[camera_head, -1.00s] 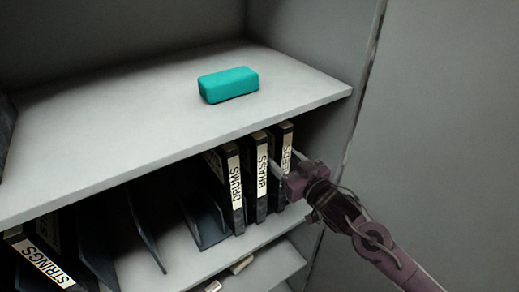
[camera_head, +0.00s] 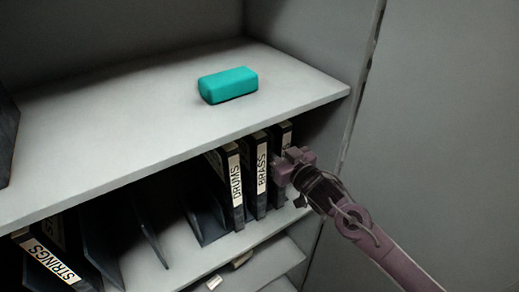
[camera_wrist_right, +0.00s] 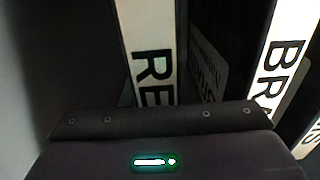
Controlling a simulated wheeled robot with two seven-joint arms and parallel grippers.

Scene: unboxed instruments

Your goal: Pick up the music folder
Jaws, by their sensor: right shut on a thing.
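Black music folders with white spine labels stand upright in the lower shelf: DRUMS (camera_head: 233,185), BRASS (camera_head: 259,180) and, at the right end, the reeds folder (camera_head: 285,130). The reeds folder's label, reading "RE", shows in the right wrist view (camera_wrist_right: 147,45), with the BRASS label (camera_wrist_right: 285,65) to its right. My right gripper (camera_head: 282,168) is at the reeds folder's spine and shut on it. The gripper covers most of that label in the head view, and its fingertips are hidden. My left gripper is not in view.
A teal block (camera_head: 228,85) lies on the shelf board (camera_head: 130,135) above the folders. A STRINGS folder (camera_head: 48,262) leans at the lower left, with dark dividers (camera_head: 148,232) between. The cabinet's side wall (camera_head: 345,120) is close right of the reeds folder.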

